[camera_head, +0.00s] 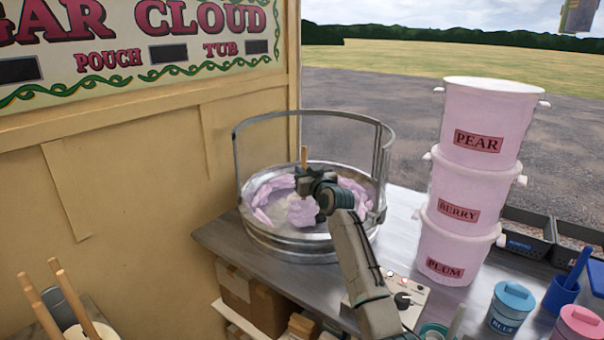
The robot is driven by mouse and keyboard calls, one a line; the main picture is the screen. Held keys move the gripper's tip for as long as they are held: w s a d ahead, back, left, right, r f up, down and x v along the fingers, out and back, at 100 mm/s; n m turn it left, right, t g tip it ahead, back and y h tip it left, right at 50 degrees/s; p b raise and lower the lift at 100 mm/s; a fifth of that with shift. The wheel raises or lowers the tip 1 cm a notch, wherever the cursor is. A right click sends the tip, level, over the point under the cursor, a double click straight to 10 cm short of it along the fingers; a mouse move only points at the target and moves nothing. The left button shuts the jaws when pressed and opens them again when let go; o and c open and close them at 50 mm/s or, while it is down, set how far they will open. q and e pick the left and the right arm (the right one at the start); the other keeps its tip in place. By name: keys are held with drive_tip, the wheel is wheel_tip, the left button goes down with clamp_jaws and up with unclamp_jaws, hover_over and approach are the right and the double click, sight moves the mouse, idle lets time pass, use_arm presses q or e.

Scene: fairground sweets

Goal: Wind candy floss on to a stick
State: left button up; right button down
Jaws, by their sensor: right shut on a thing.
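The candy floss machine is a round metal bowl (290,252) with a raised metal hoop frame, on the counter at the centre. Pale pink-purple floss (354,192) lies along the inside of its wall. My right gripper (318,196) is over the bowl, shut on a wooden stick (304,155). The stick's top end points up above the gripper. A clump of pink floss (302,211) shows at the stick's lower part, inside the bowl. The gripper hides part of the stick and of the bowl's middle. My left gripper is not in view.
Stacked pink tubs labelled PEAR (484,120), BERRY (452,185) and PLUM (450,250) stand right of the bowl. A control box (410,298) and lidded blue jar (511,305) are in front. More sticks (70,295) stand at lower left. A yellow wall (130,180) bounds the left.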

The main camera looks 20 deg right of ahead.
drive_tip(key=d+b, duration=0.5)
drive_tip(key=d, duration=0.6)
drive_tip(key=w+a+p, duration=0.2)
drive_tip(key=a+p, duration=0.3)
drive_tip(key=a, duration=0.9)
use_arm(q)
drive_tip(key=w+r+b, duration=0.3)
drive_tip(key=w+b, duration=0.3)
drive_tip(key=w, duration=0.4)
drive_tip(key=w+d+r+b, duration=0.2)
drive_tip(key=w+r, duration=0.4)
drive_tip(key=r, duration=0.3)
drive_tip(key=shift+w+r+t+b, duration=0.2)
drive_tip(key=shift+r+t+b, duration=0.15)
drive_tip(key=shift+b, duration=0.4)
use_arm(e)
drive_tip(key=w+a, duration=0.3)
drive_tip(key=w, duration=0.5)
drive_tip(key=shift+w+a, duration=0.15)
drive_tip(key=shift+w, duration=0.05)
